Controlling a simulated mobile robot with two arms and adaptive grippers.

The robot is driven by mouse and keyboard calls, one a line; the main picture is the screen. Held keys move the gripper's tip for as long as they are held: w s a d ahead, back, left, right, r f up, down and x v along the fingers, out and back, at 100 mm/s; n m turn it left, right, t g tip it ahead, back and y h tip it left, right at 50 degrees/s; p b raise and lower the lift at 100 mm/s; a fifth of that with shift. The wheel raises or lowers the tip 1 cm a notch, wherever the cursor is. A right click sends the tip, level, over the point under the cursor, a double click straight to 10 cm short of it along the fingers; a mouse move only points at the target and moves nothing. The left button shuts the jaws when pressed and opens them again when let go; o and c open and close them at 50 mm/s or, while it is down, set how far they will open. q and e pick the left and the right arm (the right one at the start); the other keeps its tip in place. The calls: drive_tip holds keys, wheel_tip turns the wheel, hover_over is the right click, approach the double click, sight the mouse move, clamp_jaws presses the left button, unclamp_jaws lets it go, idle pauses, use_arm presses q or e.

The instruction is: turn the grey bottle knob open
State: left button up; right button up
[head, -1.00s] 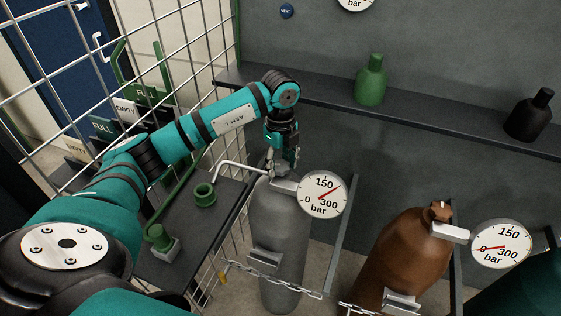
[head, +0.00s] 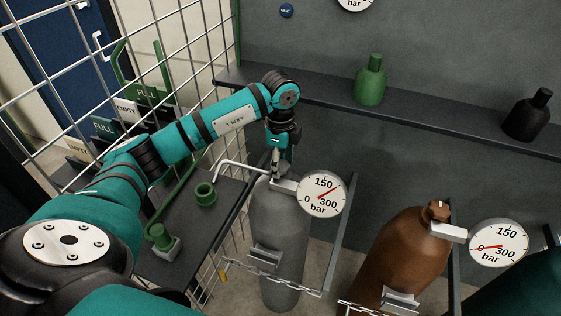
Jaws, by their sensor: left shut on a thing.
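The grey bottle (head: 280,230) stands upright behind a chain in the middle of the head view. Its round gauge (head: 322,194), marked 0, 150 and 300 bar, sits at the right of its neck, with the red needle pointing up and right. My left gripper (head: 276,167) points down over the top of this bottle. It is shut on the grey bottle knob, which its fingers mostly hide. My right gripper is not in view.
A brown bottle (head: 405,255) with its own gauge (head: 499,243) stands to the right. A bent grey pipe (head: 235,164) runs left from the grey bottle's neck. A mesh fence (head: 180,45) is at left. A shelf (head: 430,112) behind holds a green bottle (head: 370,82) and a black bottle (head: 528,116).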

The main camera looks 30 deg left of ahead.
use_arm(q)
drive_tip(key=shift+w+a+r, duration=0.1)
drive_tip(key=shift+r, duration=0.1)
drive_tip(key=o, duration=1.2)
drive_tip(key=shift+f, duration=0.1)
drive_tip(key=shift+c, duration=0.2)
wheel_tip(320, 180, up, 12)
